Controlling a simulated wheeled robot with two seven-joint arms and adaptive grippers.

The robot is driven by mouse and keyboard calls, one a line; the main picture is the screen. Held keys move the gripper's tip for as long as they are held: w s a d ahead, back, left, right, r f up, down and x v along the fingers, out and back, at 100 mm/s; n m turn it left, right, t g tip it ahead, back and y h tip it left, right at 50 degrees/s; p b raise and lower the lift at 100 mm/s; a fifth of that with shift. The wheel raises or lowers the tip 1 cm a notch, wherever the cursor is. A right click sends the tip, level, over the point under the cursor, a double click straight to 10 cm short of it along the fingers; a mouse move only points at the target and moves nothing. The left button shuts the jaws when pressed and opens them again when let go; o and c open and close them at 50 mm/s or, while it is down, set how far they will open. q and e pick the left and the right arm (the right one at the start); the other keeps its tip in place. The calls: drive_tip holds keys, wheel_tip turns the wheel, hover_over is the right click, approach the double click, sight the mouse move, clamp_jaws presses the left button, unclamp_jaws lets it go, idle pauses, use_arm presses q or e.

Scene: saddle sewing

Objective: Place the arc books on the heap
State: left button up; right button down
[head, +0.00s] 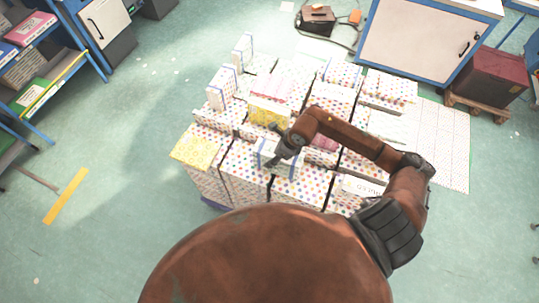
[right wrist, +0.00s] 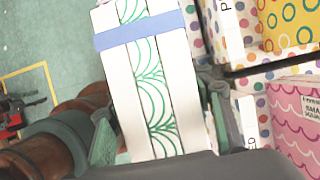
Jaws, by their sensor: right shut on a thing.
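My right gripper (head: 279,156) is above the front middle of the heap of dotted blocks (head: 245,172). It is shut on a white arc book (right wrist: 150,90) with green arcs down its middle and a blue band across it. In the right wrist view the book stands between the two fingers of the right gripper (right wrist: 160,128). In the head view the book (head: 265,148) is partly covered by the gripper, and I cannot tell whether it touches the heap. Two white blue-banded books stand at the heap's left (head: 222,92) and back (head: 243,51). My left gripper is not in view.
A yellow book (head: 198,148) lies on the heap's front left corner. Pink books (right wrist: 298,120) and a yellow ringed book (right wrist: 288,22) are close to the held book. A shelf (head: 62,45) is at the left. Open floor (head: 120,150) lies between shelf and heap.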

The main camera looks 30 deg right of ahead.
drive_tip(key=shift+a+f, duration=0.15)
drive_tip(key=shift+f, duration=1)
drive_tip(key=c, duration=1)
unclamp_jaws()
drive_tip(key=shift+f, duration=0.1)
drive_tip(key=shift+o, duration=0.2)
drive_tip(key=v, duration=1.2)
drive_tip(key=shift+b, duration=0.4)
